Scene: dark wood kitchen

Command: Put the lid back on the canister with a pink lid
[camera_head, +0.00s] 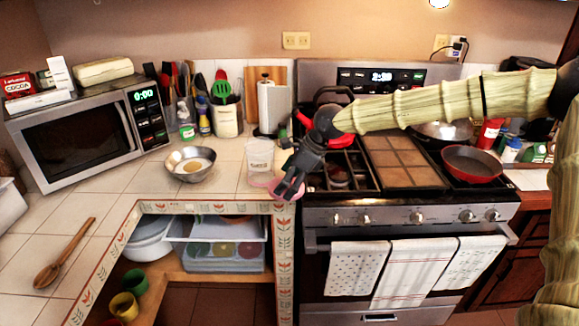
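A clear, whitish canister (260,157) stands upright on the tiled counter, left of the stove, with no lid on its top. A pink lid (270,184) is at the counter's front edge, just in front of the canister and to its right. My gripper (287,189) reaches down over the lid, and its dark fingers overlap it and hide part of it. I cannot tell whether the fingers grip the lid or only stand over it, nor whether the lid rests on the counter.
A metal bowl (190,164) stands left of the canister. A utensil crock (227,119) and a paper towel holder (270,106) stand behind. The stove (402,150) with a red pan (472,164) is on the right. A wooden spoon (66,253) lies on open counter at left.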

